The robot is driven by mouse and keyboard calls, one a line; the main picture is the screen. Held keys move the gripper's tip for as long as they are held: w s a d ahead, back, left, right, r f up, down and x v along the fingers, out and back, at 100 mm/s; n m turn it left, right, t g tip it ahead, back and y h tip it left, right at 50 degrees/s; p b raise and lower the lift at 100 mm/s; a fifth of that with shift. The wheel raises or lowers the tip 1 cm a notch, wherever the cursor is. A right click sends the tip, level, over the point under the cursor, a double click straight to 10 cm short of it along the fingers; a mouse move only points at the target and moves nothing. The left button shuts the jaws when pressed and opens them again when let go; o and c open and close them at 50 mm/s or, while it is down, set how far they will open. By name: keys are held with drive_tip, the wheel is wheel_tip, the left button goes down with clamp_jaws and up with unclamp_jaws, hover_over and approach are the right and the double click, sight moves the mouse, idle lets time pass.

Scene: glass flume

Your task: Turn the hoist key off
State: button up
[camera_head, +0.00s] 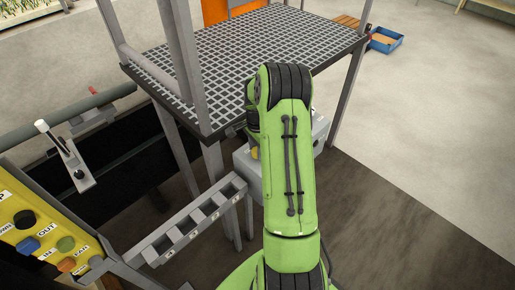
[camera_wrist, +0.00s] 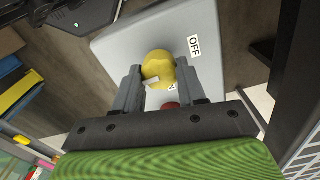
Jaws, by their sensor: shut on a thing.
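The hoist key, a round yellow knob (camera_wrist: 157,63) with a pale pointer bar, sits on a light grey panel (camera_wrist: 120,48) in the wrist view. My gripper (camera_wrist: 159,76) is shut on the knob, one dark grey finger on each side. The word OFF (camera_wrist: 195,46) is printed right of the knob. The pale pointer lies toward the lower left of the knob, away from that word. In the head view the grey box (camera_head: 321,126) is mostly hidden behind my green arm, with a sliver of yellow (camera_head: 254,152) at its left. My gripper is hidden there.
A red part (camera_wrist: 170,105) shows below the knob between my fingers. A grating platform (camera_head: 270,42) with metal posts stands above the box. A slotted grey rail (camera_head: 200,215), a white-knobbed lever (camera_head: 62,148) and a yellow button panel (camera_head: 45,240) lie left.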

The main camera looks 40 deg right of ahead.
idle(0.4)
drive_tip(key=o, duration=1)
drive_tip(key=shift+o, duration=0.2)
wheel_tip(320, 180, up, 16)
drive_tip(key=p, duration=0.2)
drive_tip(key=shift+f, duration=0.1)
